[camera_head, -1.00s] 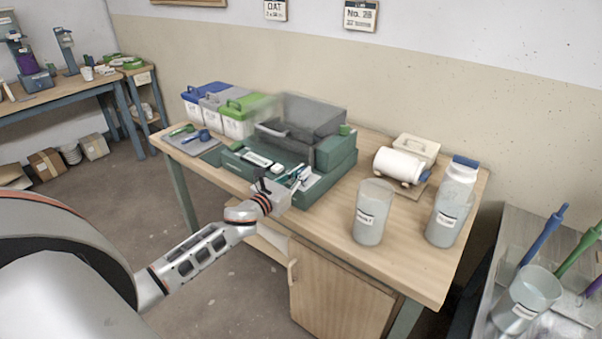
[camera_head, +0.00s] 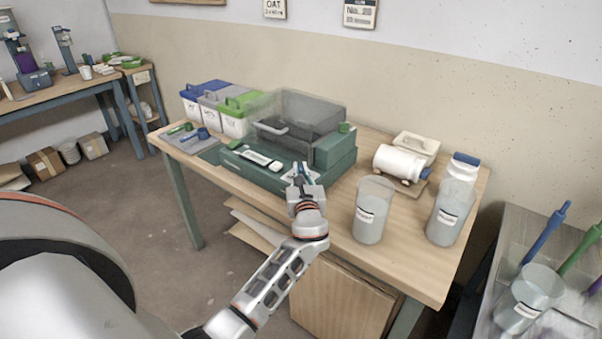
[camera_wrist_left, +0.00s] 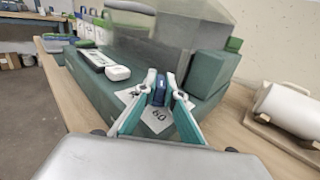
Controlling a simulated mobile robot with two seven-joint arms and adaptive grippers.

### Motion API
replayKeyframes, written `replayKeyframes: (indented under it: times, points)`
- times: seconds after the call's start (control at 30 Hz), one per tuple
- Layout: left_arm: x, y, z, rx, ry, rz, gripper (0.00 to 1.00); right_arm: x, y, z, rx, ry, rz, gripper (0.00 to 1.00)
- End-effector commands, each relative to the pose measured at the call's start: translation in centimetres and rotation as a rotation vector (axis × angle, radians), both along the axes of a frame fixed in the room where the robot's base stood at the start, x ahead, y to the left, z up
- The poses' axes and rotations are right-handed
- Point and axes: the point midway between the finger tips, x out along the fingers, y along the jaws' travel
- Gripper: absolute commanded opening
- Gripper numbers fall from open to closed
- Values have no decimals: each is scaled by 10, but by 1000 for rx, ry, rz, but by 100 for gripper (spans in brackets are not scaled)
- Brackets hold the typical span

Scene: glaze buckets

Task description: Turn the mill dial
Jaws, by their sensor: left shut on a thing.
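The mill (camera_head: 335,148) is a dark green box with a smoky clear lid (camera_head: 310,115) on the wooden table. A small dark blue dial (camera_wrist_left: 159,91) stands at that corner beside white plates marked with figures, one seemingly "60" (camera_wrist_left: 157,113). My left gripper (camera_head: 300,174) is at the dial; in the left wrist view its fingers (camera_wrist_left: 160,84) are closed on the dial's two sides. My right gripper is out of view.
Two clear jars (camera_head: 372,212) and (camera_head: 448,215) stand right of the mill, near my left arm. A white roller-like jar (camera_head: 398,162) lies behind them. Lidded bins (camera_head: 238,118) stand at the back left. The table's front edge is below my gripper.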

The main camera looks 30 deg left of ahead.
Motion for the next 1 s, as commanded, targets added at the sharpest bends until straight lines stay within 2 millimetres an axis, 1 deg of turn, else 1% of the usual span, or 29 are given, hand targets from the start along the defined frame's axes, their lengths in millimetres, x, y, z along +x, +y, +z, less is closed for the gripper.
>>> replayKeyframes:
  times: [0.03, 0.3, 0.83, 0.87, 0.9, 1.0]
  points:
    - [1, -1, -4, -3, 2, 25, 0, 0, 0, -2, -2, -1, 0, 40]
    - [0, -1, -2, -1, 3, 115, 0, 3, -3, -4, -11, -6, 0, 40]
    - [0, 0, -1, -1, 2, 136, 0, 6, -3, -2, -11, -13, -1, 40]
    - [0, 0, -1, -1, 2, 135, 17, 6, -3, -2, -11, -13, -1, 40]
    - [0, 0, -1, -1, 2, 135, 26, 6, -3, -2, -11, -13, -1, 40]
    - [0, 0, -1, -1, 2, 135, 26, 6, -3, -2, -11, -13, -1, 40]
